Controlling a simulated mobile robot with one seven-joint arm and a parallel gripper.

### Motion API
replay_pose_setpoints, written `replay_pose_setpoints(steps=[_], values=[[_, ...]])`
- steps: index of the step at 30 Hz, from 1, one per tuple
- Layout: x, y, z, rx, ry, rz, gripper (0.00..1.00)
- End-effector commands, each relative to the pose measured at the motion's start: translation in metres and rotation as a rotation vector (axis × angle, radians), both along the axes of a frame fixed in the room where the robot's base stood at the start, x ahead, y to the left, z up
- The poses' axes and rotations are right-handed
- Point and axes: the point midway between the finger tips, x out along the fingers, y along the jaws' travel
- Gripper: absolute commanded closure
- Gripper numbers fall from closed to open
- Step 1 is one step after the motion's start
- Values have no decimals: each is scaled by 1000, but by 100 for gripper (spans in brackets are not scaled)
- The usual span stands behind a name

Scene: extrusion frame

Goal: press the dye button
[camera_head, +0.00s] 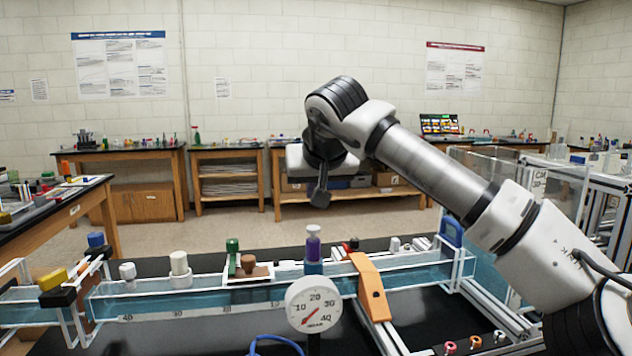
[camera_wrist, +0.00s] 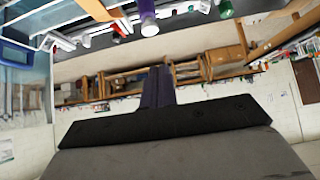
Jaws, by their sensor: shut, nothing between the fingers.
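A purple dye bottle (camera_head: 313,248) with a pale lilac cap stands upright on a blue block at the middle of the long water channel (camera_head: 210,298). The cap looks like the dye button, though no label is readable. A purple and white piece, likely the same bottle, shows at the top edge of the wrist view (camera_wrist: 147,10). My gripper (camera_head: 320,200) is shut and empty, above the bottle in the head view and apart from it. Its dark fingers are together in the wrist view (camera_wrist: 160,85).
A round dial gauge (camera_head: 314,303) stands in front of the channel. Wooden benches stand along the back wall.

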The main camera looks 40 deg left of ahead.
Motion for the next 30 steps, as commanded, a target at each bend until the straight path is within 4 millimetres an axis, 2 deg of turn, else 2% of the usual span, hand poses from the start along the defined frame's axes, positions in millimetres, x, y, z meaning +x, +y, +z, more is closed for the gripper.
replay_pose_setpoints(steps=[7,13,18,30], values=[[24,30,-37,0,4,3,100],[24,29,-67,0,3,2,100],[24,29,-77,0,2,1,100],[24,29,-83,-1,1,0,100]])
